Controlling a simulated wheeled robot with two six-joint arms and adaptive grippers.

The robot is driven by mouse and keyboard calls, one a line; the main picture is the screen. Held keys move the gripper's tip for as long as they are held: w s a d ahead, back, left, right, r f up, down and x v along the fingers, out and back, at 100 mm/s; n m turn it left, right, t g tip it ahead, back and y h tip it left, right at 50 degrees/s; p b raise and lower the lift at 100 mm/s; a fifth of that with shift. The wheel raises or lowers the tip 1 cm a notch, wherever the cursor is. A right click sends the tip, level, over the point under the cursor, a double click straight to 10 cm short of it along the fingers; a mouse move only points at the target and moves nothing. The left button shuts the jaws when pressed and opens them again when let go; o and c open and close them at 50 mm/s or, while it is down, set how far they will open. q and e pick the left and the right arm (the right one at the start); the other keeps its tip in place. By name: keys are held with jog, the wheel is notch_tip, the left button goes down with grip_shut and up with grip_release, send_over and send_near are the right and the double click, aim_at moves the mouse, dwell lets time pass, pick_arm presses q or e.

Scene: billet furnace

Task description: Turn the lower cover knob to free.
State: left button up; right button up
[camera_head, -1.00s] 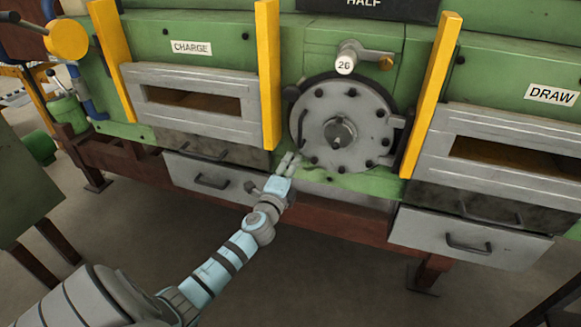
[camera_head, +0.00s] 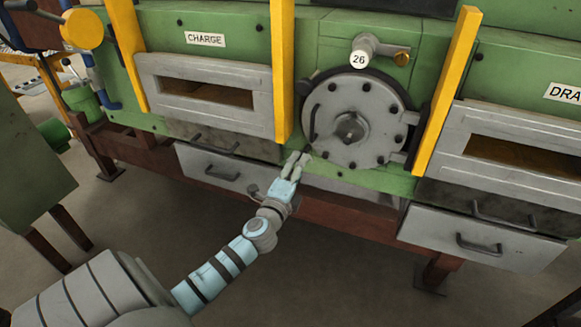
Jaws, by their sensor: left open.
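A round grey bolted cover (camera_head: 354,120) with a central hub sits in the green furnace front at the centre. My left gripper (camera_head: 300,157) is open, its fingers pointing up at the cover's lower left edge. I see nothing between its fingers. I cannot make out the lower cover knob; it may be hidden behind the gripper or too small to tell. A dark curved piece runs along the cover's upper left rim. My right gripper is out of view.
A fitting with a round tag "26" (camera_head: 359,58) sits above the cover. Yellow upright bars (camera_head: 283,70) and (camera_head: 446,90) flank it. The CHARGE door frame (camera_head: 207,95) is at left, another door frame (camera_head: 515,150) at right. Grey drawers (camera_head: 480,235) sit below.

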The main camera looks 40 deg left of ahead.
pick_arm(q)
jog(key=v, duration=0.8)
jog(key=shift+s, duration=0.1)
